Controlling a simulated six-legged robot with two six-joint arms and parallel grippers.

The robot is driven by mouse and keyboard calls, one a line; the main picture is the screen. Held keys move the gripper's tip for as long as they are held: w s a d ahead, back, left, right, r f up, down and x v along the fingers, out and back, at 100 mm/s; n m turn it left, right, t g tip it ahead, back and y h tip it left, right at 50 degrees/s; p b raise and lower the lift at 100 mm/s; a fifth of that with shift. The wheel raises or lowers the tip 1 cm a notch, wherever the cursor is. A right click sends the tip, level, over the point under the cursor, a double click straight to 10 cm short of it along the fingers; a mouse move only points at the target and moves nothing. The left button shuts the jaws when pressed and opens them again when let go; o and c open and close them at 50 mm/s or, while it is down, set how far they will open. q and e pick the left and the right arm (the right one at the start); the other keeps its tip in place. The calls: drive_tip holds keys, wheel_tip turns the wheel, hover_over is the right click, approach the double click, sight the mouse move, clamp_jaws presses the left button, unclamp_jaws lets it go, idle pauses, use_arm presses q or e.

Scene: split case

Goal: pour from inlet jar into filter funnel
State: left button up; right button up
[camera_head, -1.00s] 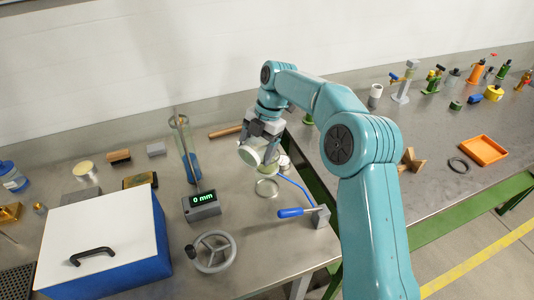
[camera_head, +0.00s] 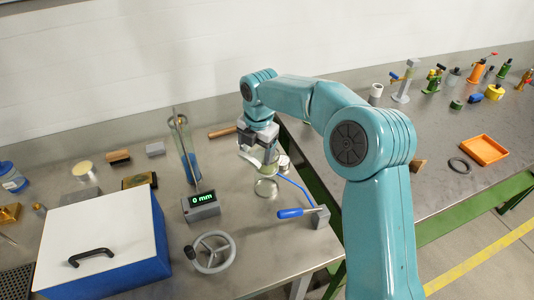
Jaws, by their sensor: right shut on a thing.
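My right gripper (camera_head: 258,146) hangs over the back right part of the left bench. It is shut on a pale, round-ended jar (camera_head: 247,157), which is tilted and partly hidden by the jaws. Directly below is a clear, greenish glass vessel (camera_head: 266,187) with a round rim, which looks like the filter funnel. The jar is above it and a little to the left. I cannot tell whether they touch or whether anything flows. My left gripper is not in view.
A blue tube and blue-handled lever (camera_head: 291,212) lie right of the glass. A readout box (camera_head: 201,206) showing "0 mm" and a tall glass column (camera_head: 186,150) stand left. A handwheel (camera_head: 211,251) and white-lidded blue case (camera_head: 105,245) are in front.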

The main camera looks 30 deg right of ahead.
drive_tip(key=h, duration=0.1)
drive_tip(key=a+r+t+h, duration=0.1)
drive_tip(key=shift+s+r+h, duration=0.1)
drive_tip(key=shift+s+h, duration=0.1)
drive_tip(key=shift+h, duration=0.1)
drive_tip(key=shift+w+d+r+t+h, duration=0.1)
drive_tip(key=shift+r+t+h, duration=0.1)
drive_tip(key=shift+h, duration=0.4)
drive_tip(key=shift+w+d+r+t+h, duration=0.1)
drive_tip(key=shift+t+h, duration=0.1)
drive_tip(key=shift+h, duration=0.4)
drive_tip(key=shift+s+a+f+n+t+h, duration=0.15)
drive_tip(key=shift+s+a+f+t+h, duration=0.1)
drive_tip(key=shift+a+f+h, duration=0.25)
drive_tip(key=shift+s+a+f+n+t+h, duration=0.15)
drive_tip(key=shift+s+a+f+h, duration=0.1)
drive_tip(key=shift+a+f+h, duration=0.3)
drive_tip(key=shift+h, duration=0.45)
drive_tip(key=shift+s+a+f+t+h, duration=0.1)
drive_tip(key=shift+a+f+t+h, duration=0.25)
drive_tip(key=shift+f+h, duration=0.45)
drive_tip(key=shift+s+a+f+t+h, duration=0.1)
drive_tip(key=shift+a+f+t+h, duration=0.2)
drive_tip(key=shift+f+h, duration=0.5)
drive_tip(key=shift+s+a+f+t+h, duration=0.1)
drive_tip(key=shift+a+f+t+h, duration=0.35)
drive_tip(key=shift+f, duration=0.6)
drive_tip(key=shift+d, duration=0.15)
